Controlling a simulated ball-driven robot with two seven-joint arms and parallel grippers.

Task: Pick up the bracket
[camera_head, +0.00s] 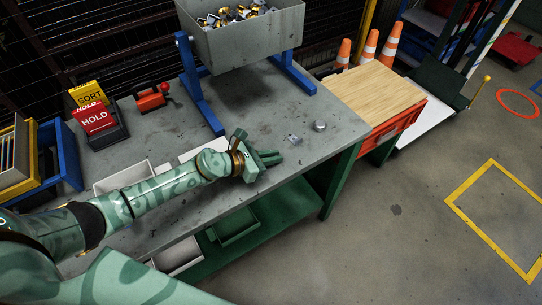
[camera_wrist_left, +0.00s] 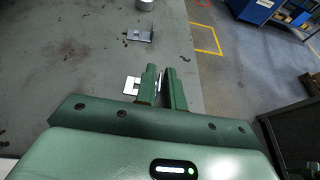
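My left gripper (camera_head: 270,158) is low over the front edge of the grey workbench (camera_head: 335,148). In the left wrist view its two fingers (camera_wrist_left: 165,80) stand apart with a narrow gap, so it is open. A small bright metal piece (camera_wrist_left: 131,86), apparently a bracket, shows beside and partly behind the left finger; the finger hides the rest. Another small metal bracket (camera_head: 293,139) lies on the bench beyond the fingertips and also shows in the left wrist view (camera_wrist_left: 141,35). I cannot tell whether the gripper touches the nearer piece. My right gripper is out of view.
A metal cylinder (camera_head: 319,126) stands beyond the farther bracket. A grey bin of parts (camera_head: 245,40) sits on a blue stand (camera_head: 203,95) behind. HOLD and SORT signs (camera_head: 95,118), a red-orange tool (camera_head: 150,99) and white trays (camera_head: 125,177) are left. The bench's right end is mostly clear.

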